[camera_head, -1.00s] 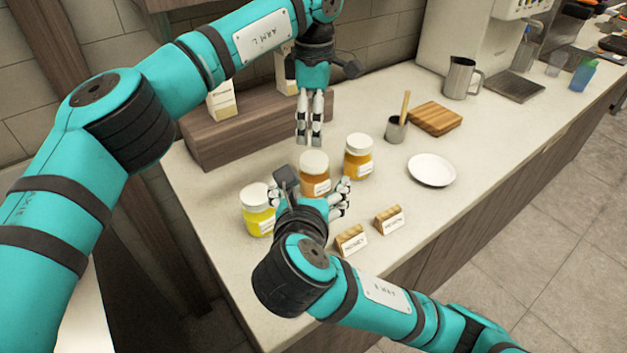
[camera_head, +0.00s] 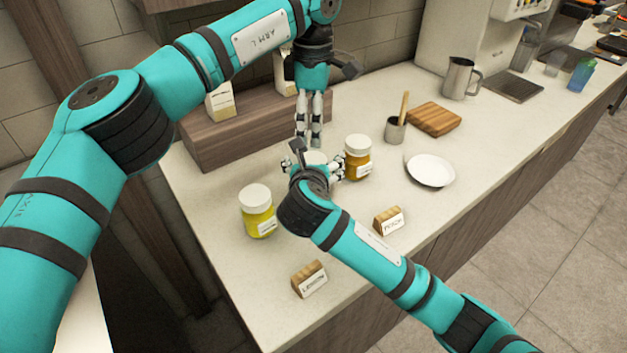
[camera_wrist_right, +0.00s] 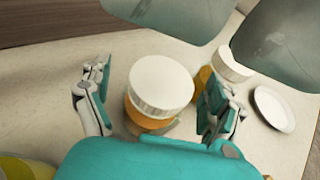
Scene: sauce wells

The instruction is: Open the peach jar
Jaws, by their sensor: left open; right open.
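A jar with a white lid (camera_head: 315,157) and orange contents stands between the fingers of my right gripper (camera_head: 316,168). The wrist view shows the lid on this orange jar (camera_wrist_right: 143,118), with the open right fingers (camera_wrist_right: 158,103) apart on either side of it. Its label is hidden, so I cannot read whether it says peach. An amber jar (camera_head: 357,160) stands just to its right and a yellow jar (camera_head: 257,212) to its left, both with white lids on. My left gripper (camera_head: 309,143) points down behind the orange jar, open with narrowly spaced fingers and empty.
A lemon card (camera_head: 310,280) and a card that seems to read peach (camera_head: 388,220) stand near the counter's front. A white plate (camera_head: 430,171), metal cup (camera_head: 395,131), wooden board (camera_head: 434,119) and pitcher (camera_head: 459,77) are to the right. A wooden riser (camera_head: 230,133) is behind.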

